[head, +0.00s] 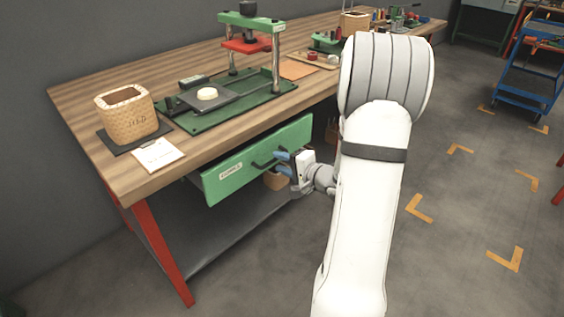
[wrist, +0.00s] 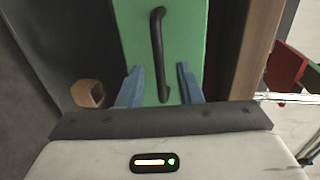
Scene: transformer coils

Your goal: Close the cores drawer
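The cores drawer (head: 225,178) is a green-fronted drawer under the wooden workbench, with a white label and a dark bar handle (head: 264,160). Its front stands out from the bench, so it is partly open. My gripper (head: 281,164) is at the drawer front, close to the handle. In the wrist view the green front (wrist: 185,45) fills the middle, and the black handle (wrist: 158,55) runs upright between the two blue fingers (wrist: 160,82). The fingers are spread with clear gaps on both sides of the handle. Whether they touch the front cannot be told.
The workbench top (head: 85,105) holds a woven basket (head: 127,115), a white card (head: 157,154) and a green press (head: 250,45). A brown block-like object (wrist: 88,93) shows below the bench. A blue cart (head: 528,85) stands at the right.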

